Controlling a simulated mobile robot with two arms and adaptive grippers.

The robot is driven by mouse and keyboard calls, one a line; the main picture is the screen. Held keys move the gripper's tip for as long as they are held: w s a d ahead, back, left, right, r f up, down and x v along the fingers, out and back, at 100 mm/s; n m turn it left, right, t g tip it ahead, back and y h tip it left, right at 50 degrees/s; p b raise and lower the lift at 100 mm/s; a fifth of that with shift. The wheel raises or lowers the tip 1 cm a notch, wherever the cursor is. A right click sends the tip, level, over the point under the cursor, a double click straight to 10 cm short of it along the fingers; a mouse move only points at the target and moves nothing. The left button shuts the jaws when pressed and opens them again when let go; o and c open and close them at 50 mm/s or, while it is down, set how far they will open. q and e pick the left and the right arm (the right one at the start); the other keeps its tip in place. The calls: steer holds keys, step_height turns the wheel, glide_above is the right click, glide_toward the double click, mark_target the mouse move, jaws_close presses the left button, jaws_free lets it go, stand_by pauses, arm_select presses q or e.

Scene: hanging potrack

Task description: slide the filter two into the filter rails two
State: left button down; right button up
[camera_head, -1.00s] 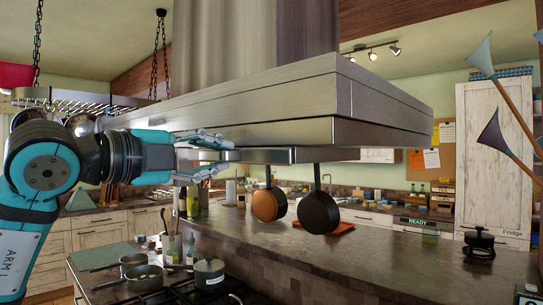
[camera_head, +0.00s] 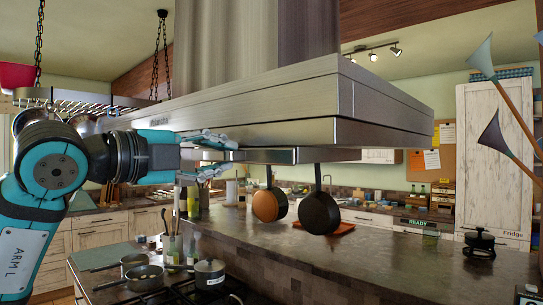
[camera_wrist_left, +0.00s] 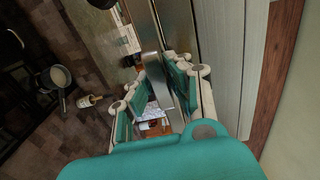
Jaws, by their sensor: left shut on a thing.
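My left gripper (camera_head: 218,154) is under the front left edge of the steel range hood (camera_head: 250,110). Its fingers are shut on a thin metal panel, filter two (camera_head: 262,156), which shows nearly edge-on just below the hood. In the left wrist view, my left gripper (camera_wrist_left: 162,80) has its teal finger pads on either side of the filter (camera_wrist_left: 154,62). Filter rails two cannot be made out; the hood's underside is hidden in the head view. I cannot tell whether the filter touches a rail. My right gripper is out of view.
Two pans, one copper-coloured (camera_head: 268,205) and one dark (camera_head: 320,212), hang below the hood over the counter (camera_head: 380,255). Several pots stand on the stove at lower left, including a lidded pot (camera_head: 210,271). A hanging rack (camera_head: 80,98) is at upper left.

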arm_select(q)
steer(key=c, duration=1.6)
jaws_free()
steer(key=o, duration=0.4)
steer(key=shift+w+d, duration=0.25)
steer(key=shift+s+a, duration=0.1)
steer(key=shift+s, duration=0.05)
steer(key=v, duration=1.1)
steer(key=shift+s+a, duration=0.3)
